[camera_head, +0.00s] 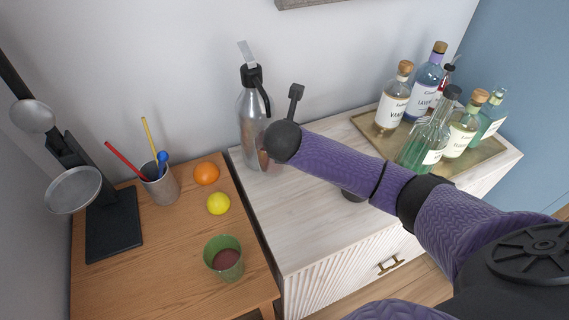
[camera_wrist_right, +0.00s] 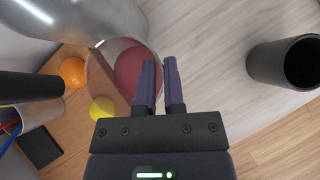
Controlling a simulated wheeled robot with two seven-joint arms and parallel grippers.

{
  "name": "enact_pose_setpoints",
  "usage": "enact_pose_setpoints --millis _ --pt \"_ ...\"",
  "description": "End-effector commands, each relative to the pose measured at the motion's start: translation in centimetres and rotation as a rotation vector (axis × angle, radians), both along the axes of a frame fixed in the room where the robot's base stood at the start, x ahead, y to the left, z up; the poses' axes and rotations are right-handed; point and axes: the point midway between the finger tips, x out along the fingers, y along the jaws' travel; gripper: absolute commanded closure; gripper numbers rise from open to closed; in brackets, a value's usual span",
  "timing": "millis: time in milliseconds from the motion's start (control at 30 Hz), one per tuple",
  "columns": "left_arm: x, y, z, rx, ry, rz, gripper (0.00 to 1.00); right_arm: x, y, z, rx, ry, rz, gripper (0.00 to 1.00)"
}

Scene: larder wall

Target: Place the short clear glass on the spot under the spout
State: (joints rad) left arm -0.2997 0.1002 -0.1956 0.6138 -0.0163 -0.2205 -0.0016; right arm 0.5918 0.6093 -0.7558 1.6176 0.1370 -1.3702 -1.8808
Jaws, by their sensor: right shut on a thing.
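The short clear glass (camera_wrist_right: 96,66) shows in the right wrist view as a round see-through outline with a dark red disc inside it. I cannot tell whether the disc is in the glass or below it. My right gripper (camera_wrist_right: 160,66) is shut on the glass's wall at its right side. In the head view my wrist hides the gripper and most of the glass. The silver siphon bottle (camera_head: 249,118), with a black top, stands by the wall next to my wrist; its side shows in the wrist view (camera_wrist_right: 75,18). The spot under the spout cannot be made out for certain.
A dark cup (camera_wrist_right: 262,65) stands on the pale cabinet (camera_head: 300,225). A tray (camera_head: 470,165) of several bottles is at the right.

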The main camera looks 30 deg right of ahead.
Motion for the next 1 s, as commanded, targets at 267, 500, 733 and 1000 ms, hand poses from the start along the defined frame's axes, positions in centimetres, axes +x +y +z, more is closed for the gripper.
enact_pose_setpoints --millis 267,500,733,1000 --pt "-0.1 -0.5 -1.1 -0.008 0.002 0.003 0.41 0.2 0.0 -2.6 0.000 0.000 0.000 1.00" --pt "-0.1 -1.0 -2.2 -0.016 0.004 0.005 0.41 0.1 0.0 -5.3 0.000 0.003 -0.001 1.00" --pt "-0.2 -1.0 -2.9 -0.016 0.005 0.004 0.41 0.5 0.0 -7.1 -0.001 0.001 0.001 1.00" --pt "-0.2 -0.5 -2.8 -0.008 0.004 0.001 0.41 0.5 0.0 -7.1 -0.001 0.002 0.001 0.51"
